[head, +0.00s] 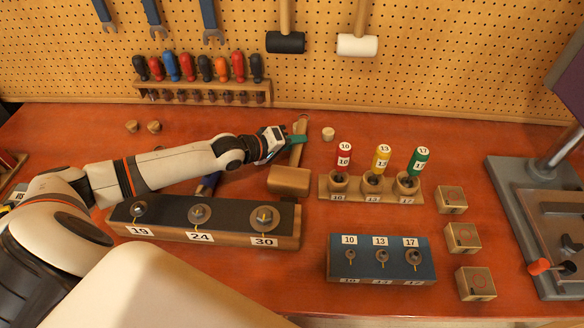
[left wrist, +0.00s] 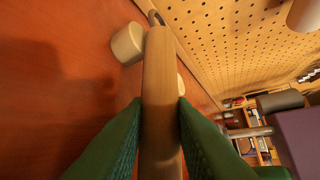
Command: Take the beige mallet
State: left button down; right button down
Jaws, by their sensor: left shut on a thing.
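The beige mallet (head: 289,181) is on the red-brown bench behind the long bolt block, its blocky wooden head toward me and its handle pointing away to the pegboard. My left gripper (head: 297,139) reaches in from the left and is shut on the handle. In the left wrist view the wooden handle (left wrist: 161,95) runs between my two green fingers (left wrist: 160,125), which touch it on both sides. I cannot tell whether the mallet is clear of the bench. My right gripper is in neither view.
A dark-topped block (head: 180,225) with large bolts lies before the mallet. A socket rack (head: 372,199) with coloured drivers stands to its right. A blue bolt block (head: 380,272), small wooden boxes (head: 462,238) and a grey machine base (head: 530,225) fill the right side. Black and white mallets (head: 357,45) hang behind.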

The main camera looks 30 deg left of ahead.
pick_arm(q)
jog(key=shift+r, duration=0.1)
notch_tip(320, 180, up, 10)
jog(key=shift+f+b, duration=0.1)
jog(key=shift+b, duration=0.4)
jog(key=c, duration=1.9)
grip_release()
grip_shut()
